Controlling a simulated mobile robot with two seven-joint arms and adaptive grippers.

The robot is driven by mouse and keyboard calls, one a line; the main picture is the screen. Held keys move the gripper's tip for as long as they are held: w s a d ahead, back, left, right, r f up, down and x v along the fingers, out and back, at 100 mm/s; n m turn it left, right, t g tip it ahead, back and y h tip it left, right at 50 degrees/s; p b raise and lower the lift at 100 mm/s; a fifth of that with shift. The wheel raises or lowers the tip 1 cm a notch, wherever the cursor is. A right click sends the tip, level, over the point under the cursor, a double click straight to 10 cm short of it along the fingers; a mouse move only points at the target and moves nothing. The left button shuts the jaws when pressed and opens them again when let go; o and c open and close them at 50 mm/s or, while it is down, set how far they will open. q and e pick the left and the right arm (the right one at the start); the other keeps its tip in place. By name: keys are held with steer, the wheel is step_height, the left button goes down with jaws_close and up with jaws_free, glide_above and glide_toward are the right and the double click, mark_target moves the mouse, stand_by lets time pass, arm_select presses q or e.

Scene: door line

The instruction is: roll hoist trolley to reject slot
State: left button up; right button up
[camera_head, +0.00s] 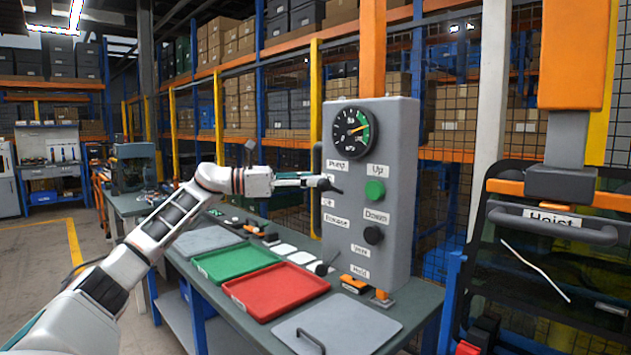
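The hoist's grey handle bar (596,234) carries a "Hoist" label (549,217) and spans the front of a dark, see-through framed panel (560,275) at the right. An orange block (572,55) with a grey stem is above it. I see no label marking a reject slot. My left gripper (326,183) is at the left part of the grey control box (397,130), by the "Pump" label and left of the green "Up" button (375,191). Its dark tips overlap the box, so contact and opening are unclear. It is well left of the hoist handle. My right gripper is out of view.
Below the box is a workbench (215,219) with a green tray (236,262), a red tray (276,289) and a grey plate with a handle (337,325). A white post (489,110) stands between box and hoist. Open floor (45,280) lies left.

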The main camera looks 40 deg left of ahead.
arm_select(q)
steer(key=shift+d, duration=0.15)
steer(key=shift+f, duration=0.1)
steer(key=v, duration=1.2)
stand_by(0.5)
stand_by(0.6)
